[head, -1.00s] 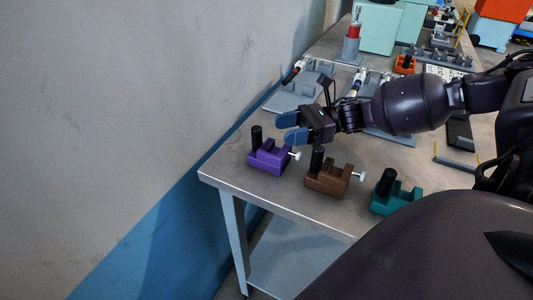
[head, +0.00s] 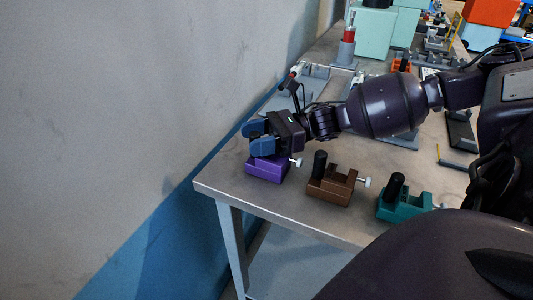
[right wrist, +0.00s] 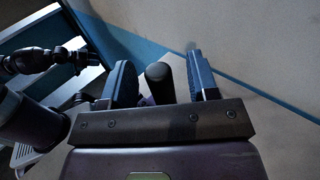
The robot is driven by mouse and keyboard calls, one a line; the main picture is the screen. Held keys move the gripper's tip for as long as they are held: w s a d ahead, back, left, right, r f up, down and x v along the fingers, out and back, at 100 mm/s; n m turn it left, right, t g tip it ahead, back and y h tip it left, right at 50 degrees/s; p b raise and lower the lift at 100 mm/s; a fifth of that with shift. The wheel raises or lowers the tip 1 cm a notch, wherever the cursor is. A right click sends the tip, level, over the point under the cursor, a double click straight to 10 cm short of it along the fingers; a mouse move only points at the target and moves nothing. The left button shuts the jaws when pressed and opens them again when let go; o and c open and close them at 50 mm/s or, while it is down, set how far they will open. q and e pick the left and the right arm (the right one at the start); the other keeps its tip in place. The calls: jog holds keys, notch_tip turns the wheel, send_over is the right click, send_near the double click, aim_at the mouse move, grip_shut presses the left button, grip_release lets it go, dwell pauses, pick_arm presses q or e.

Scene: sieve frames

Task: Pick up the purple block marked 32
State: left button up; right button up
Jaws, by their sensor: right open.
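The purple block (head: 266,171) sits at the near left corner of the table, with a white knob on its right side. No number is legible on it. My right gripper (head: 255,138) is just above it, its blue fingers apart and hiding the block's black post in the head view. In the right wrist view a black post (right wrist: 158,73) stands between the two open fingers, with a gap on each side. My left gripper (right wrist: 86,58) seems to show small at the left of that view; its jaws are unclear.
A brown block (head: 332,187) and a teal block (head: 402,207), each with a black post, stand in a row to the right. The table (head: 285,205) ends close in front. A wall (head: 120,110) rises at the left.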

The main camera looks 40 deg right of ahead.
grip_shut()
jog(key=shift+r, duration=0.15)
